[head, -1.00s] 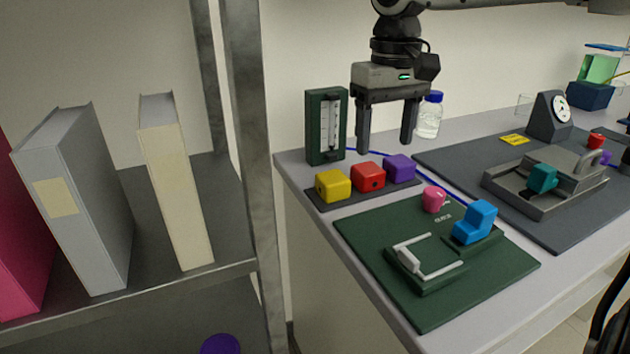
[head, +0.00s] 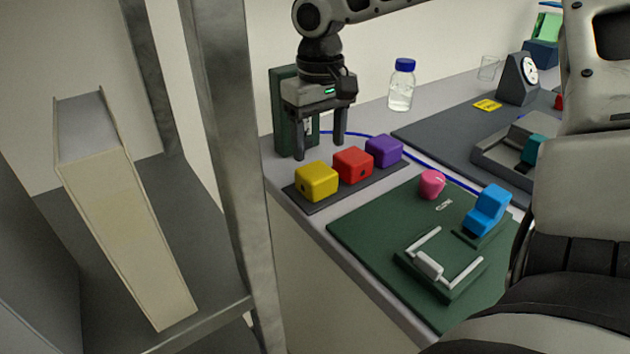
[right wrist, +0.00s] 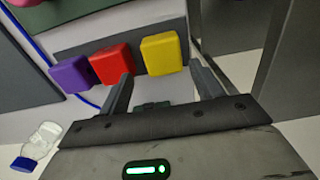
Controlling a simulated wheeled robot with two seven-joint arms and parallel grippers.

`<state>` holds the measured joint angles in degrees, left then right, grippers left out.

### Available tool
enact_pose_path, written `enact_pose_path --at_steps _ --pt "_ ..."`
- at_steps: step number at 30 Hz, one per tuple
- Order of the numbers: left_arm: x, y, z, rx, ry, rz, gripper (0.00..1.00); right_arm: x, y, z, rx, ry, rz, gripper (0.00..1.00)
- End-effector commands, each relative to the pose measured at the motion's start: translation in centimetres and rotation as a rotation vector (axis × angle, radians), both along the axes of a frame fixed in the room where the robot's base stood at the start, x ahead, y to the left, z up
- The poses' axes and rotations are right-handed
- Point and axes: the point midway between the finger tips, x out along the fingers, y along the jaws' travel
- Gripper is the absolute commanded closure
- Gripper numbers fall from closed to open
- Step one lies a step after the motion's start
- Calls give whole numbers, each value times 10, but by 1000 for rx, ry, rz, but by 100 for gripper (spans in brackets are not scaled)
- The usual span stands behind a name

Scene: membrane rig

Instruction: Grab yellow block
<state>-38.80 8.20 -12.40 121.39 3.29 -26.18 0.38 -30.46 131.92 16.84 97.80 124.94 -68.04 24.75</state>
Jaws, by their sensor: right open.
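The yellow block (head: 316,181) sits at the left end of a dark strip (head: 331,194) on the bench, beside a red block (head: 352,164) and a purple block (head: 384,151). My right gripper (head: 319,148) is open and empty, pointing down, above and behind the yellow and red blocks. In the right wrist view, the yellow block (right wrist: 162,54) lies beyond the open fingers (right wrist: 164,88), roughly between them, and the red block (right wrist: 112,64) is near one fingertip. My left gripper is not in view.
A dark green gauge stand (head: 284,115) is close behind my right gripper. A blue-capped bottle (head: 401,88) stands to its right. A green board (head: 370,246) with a pink knob (head: 431,184) and blue piece (head: 488,210) lies in front. A metal shelf post (head: 225,150) stands left.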

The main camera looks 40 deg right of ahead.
Motion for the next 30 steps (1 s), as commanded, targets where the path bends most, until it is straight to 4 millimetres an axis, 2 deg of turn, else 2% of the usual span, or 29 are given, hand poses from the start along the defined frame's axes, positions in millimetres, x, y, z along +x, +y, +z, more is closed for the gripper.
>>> enact_pose_path --at_steps 3,10,18,27,28,30 --pt "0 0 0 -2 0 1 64 0 0 -17 -1 1 1 35" --pt "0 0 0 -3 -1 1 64 1 1 -33 -3 2 1 35" --pt "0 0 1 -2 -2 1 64 4 3 -70 -2 1 0 35" --pt "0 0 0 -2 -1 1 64 4 3 -75 -1 -2 0 35" --pt "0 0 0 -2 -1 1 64 4 3 -75 -1 -2 0 40" --pt "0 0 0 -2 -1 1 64 4 3 -75 -1 -2 0 60"
